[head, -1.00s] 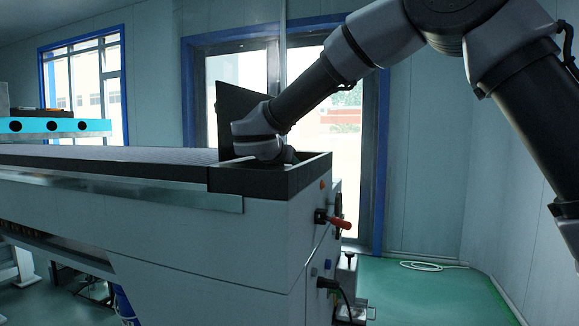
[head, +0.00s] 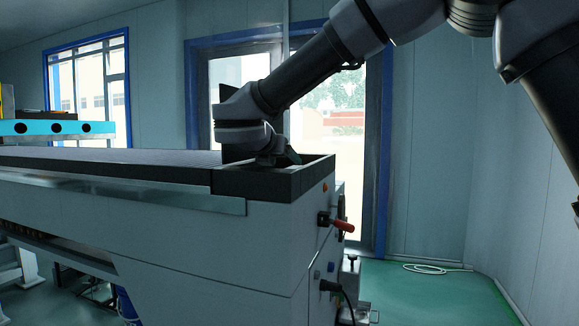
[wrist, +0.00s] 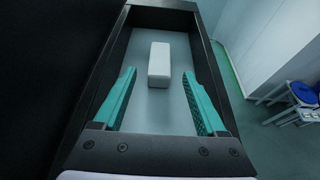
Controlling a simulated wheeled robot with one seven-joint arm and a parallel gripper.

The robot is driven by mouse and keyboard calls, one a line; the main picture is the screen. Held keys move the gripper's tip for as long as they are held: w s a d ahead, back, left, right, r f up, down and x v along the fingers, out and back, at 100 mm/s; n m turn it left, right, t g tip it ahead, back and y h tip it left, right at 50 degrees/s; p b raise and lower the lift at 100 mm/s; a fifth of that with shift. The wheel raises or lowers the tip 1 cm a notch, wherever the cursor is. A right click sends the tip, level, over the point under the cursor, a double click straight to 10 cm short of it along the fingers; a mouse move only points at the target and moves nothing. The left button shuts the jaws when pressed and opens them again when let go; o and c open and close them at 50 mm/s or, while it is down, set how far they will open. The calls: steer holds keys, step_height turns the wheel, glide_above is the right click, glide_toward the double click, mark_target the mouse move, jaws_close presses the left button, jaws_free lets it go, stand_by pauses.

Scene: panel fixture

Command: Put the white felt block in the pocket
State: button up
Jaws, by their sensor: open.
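The white felt block (wrist: 159,64) lies on the grey floor of a dark-walled recess (wrist: 203,58), apart from its walls, in the wrist view. This recess is at the right end of the long bench; its dark rim (head: 262,184) shows in the head view. I cannot tell whether it is the pocket. My gripper (wrist: 160,72) has two teal fingers spread wide, one to each side of the block, with clear gaps and nothing held. How far the fingertips are above the block is unclear.
The bench top (head: 110,156) runs left from the recess. A red-tipped handle (head: 342,224) sticks out of the bench's right end. A cyan bar with round holes (head: 60,128) stands at the far left. A white stool (wrist: 292,98) stands right in the wrist view.

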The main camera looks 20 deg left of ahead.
steer(key=shift+v, duration=2)
